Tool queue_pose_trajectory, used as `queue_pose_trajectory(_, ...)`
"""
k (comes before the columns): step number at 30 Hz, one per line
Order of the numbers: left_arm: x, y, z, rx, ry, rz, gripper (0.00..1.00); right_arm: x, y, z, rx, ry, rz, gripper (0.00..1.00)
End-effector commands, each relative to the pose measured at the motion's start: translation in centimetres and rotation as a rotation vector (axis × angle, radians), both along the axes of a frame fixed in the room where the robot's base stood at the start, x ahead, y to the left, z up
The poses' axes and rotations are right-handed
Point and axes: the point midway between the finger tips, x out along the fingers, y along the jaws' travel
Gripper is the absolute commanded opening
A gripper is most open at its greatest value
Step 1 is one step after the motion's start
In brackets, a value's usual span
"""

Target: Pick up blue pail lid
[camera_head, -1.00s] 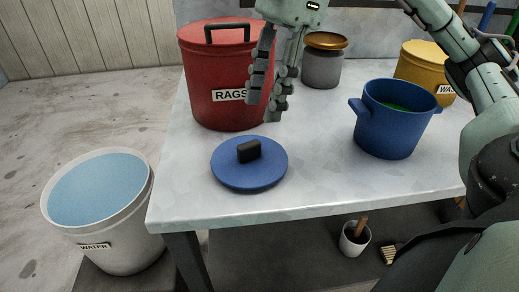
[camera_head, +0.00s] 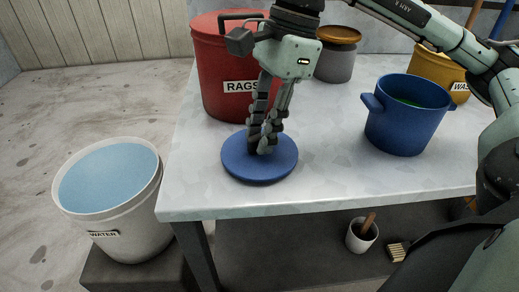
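The blue pail lid (camera_head: 246,172) is a round disc lying flat on the pale table, near its front left corner. My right gripper (camera_head: 263,142) reaches down over the lid, with its fingers on either side of the lid's dark handle. The handle is mostly hidden by the fingers, and I cannot tell whether they press on it. The blue pail (camera_head: 398,125) stands uncovered at the right of the table, with green contents (camera_head: 412,102) showing inside. My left gripper is not in view.
A red rags bin (camera_head: 222,75) stands behind the lid. A grey pot with a brown lid (camera_head: 336,62) and a yellow bin (camera_head: 437,74) are farther back. A white water bucket (camera_head: 135,238) stands left, below the table. A cup (camera_head: 359,240) and a brush (camera_head: 397,250) lie under the table.

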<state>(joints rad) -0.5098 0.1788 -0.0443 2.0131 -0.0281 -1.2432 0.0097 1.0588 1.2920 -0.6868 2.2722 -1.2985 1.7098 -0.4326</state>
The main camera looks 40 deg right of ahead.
Motion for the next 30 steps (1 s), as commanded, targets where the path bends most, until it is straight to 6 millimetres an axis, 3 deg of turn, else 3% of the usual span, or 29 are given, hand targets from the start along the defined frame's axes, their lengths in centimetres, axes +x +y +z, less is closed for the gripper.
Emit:
queue_pose_trajectory(1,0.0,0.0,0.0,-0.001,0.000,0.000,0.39,0.0,0.0,0.0,0.000,0.000,0.000,0.16)
queue_pose_trajectory(5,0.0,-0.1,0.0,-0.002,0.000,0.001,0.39,0.0,0.0,0.0,0.000,0.000,0.000,0.00)
queue_pose_trajectory(19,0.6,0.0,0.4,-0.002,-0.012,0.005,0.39,0.1,0.0,0.6,0.001,-0.003,0.000,0.00)
queue_pose_trajectory(23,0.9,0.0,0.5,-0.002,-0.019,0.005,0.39,0.1,0.1,1.9,0.003,-0.004,0.002,0.00)
queue_pose_trajectory(27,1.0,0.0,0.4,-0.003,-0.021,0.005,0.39,0.1,0.1,4.6,0.004,-0.008,0.003,0.00)
queue_pose_trajectory(30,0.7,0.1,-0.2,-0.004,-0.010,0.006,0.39,-2.0,1.5,5.7,0.000,-0.009,0.008,0.00)
